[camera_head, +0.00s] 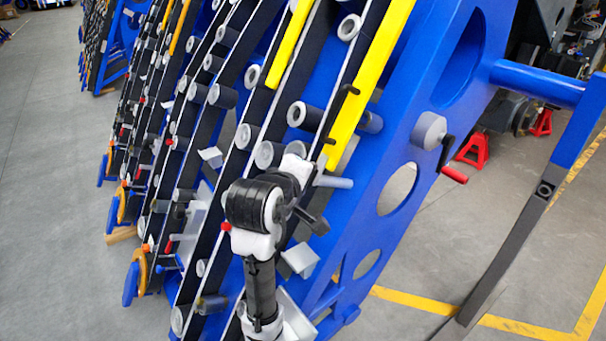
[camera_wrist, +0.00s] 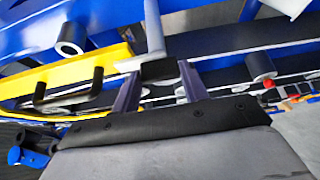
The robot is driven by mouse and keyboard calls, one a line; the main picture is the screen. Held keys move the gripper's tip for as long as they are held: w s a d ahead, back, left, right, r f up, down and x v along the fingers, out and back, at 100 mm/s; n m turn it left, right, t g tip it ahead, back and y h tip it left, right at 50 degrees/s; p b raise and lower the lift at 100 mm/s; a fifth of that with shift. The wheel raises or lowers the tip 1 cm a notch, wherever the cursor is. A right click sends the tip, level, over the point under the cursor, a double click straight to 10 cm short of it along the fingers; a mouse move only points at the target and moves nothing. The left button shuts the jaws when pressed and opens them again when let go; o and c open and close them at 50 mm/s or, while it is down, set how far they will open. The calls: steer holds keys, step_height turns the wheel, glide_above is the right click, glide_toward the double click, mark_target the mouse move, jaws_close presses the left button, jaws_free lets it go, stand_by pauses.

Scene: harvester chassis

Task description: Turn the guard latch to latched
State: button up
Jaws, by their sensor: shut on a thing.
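The guard latch shows in the wrist view as a dark block (camera_wrist: 158,70) with a grey bar (camera_wrist: 153,25) running up from it, at the right end of the yellow guard (camera_wrist: 75,80). My gripper (camera_wrist: 159,74) has one finger on each side of the dark block and is shut on it. In the head view, my wrist stands in front of the lower end of the yellow guard (camera_head: 372,75) and hides most of the grip. A grey-blue rod (camera_head: 335,182) sticks out to the right there. The latch's exact angle is hard to tell.
A black handle (camera_head: 345,98) stands out from the guard. A grey hub with a red-handled crank (camera_head: 453,173) sits on the blue frame (camera_head: 420,85) to the right. Rollers and belts fill the left. Grey floor (camera_head: 455,250) is open at right.

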stand_by(0.4)
steer(key=o, duration=1)
steer(key=shift+b+v, duration=1.95)
steer(key=shift+v, duration=4.95)
